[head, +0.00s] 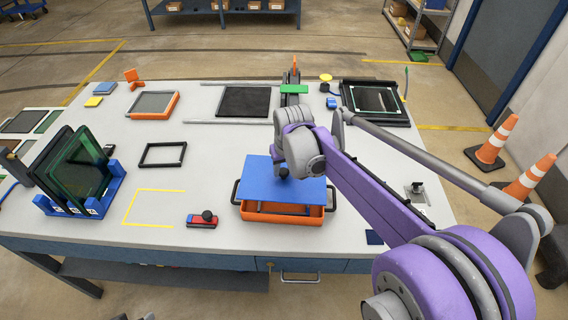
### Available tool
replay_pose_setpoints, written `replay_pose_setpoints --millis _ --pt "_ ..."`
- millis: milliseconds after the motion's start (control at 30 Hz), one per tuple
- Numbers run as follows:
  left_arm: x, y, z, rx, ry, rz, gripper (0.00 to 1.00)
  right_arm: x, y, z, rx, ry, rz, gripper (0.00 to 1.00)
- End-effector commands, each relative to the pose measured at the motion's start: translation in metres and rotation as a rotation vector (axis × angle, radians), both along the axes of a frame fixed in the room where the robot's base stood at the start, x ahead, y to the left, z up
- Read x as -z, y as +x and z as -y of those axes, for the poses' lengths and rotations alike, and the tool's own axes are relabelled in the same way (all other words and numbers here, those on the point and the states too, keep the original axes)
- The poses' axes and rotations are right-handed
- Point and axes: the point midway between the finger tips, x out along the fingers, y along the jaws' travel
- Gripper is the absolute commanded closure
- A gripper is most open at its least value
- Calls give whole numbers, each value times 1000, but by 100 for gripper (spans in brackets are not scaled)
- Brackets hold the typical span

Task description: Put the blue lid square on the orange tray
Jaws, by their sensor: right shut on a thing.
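The blue lid (257,184) is a flat plate over the orange tray (280,218), near the table's front edge. The tray has black handles at its sides. A strip of the tray's inside shows below the lid's front edge, so the lid does not look flush on the rim. I cannot tell whether it touches the tray. My right gripper (284,172) points down at the lid and is shut on it, at a dark knob near the lid's middle. The arm hides the lid's right rear part and the fingertips. My left gripper is not in view.
A red and blue tool with a black knob (205,217) lies left of the tray. A blue rack (113,185) with dark glass panels stands at left, and a black frame (162,146) lies behind. The yellow-outlined area (150,190) is clear.

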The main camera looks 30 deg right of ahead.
Motion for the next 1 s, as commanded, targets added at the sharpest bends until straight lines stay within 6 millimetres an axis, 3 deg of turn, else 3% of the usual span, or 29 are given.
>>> replay_pose_setpoints --millis 600,1000 --pt "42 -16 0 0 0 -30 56 55 -1 0 0 0 -2 100" --pt "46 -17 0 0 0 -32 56 60 0 0 0 0 0 100"
